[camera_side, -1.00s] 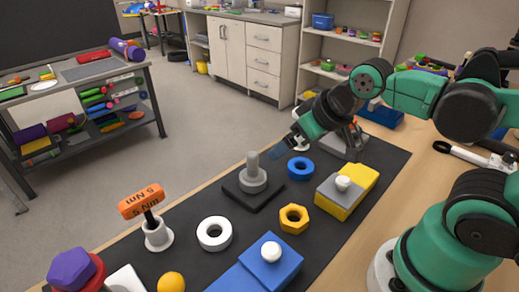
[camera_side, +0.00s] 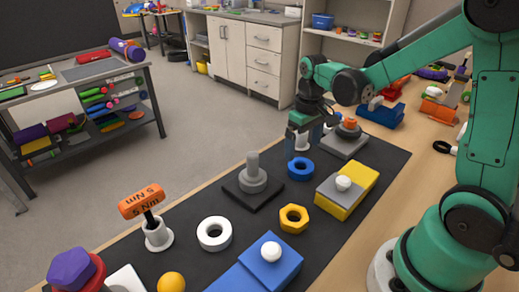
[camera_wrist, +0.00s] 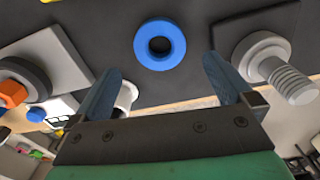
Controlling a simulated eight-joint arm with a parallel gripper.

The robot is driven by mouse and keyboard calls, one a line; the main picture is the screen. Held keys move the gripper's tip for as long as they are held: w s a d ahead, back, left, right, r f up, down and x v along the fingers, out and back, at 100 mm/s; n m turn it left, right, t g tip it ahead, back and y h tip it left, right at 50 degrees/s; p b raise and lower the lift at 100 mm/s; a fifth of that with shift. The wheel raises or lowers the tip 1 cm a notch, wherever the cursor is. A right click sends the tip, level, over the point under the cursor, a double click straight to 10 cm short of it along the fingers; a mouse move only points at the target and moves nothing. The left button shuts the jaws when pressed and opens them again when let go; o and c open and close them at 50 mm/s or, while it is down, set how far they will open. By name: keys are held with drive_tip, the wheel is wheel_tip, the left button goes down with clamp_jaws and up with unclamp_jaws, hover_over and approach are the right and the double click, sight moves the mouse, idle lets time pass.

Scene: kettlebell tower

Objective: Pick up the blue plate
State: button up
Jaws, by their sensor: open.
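The blue plate (camera_side: 309,173) is a round blue ring lying flat on the black mat (camera_side: 375,165), right of a grey peg stand (camera_side: 252,181). It shows whole in the wrist view (camera_wrist: 141,44), centred near the top, with its hole dark. My gripper (camera_side: 304,144) points down, open and empty, above and just behind the blue plate. In the wrist view the two blue-grey fingers (camera_wrist: 160,76) are spread, and the ring lies apart from them, beyond the tips.
The peg stand is close left of the ring; a grey base with an orange-topped piece (camera_side: 348,128) is behind right. A yellow nut (camera_side: 285,224) and a yellow block (camera_side: 364,184) lie in front. A white ring (camera_side: 204,241) and blue block (camera_side: 285,262) are nearer the camera.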

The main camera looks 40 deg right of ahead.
sight(302, 161)
drive_tip(key=shift+f, duration=2.75)
clamp_jaws()
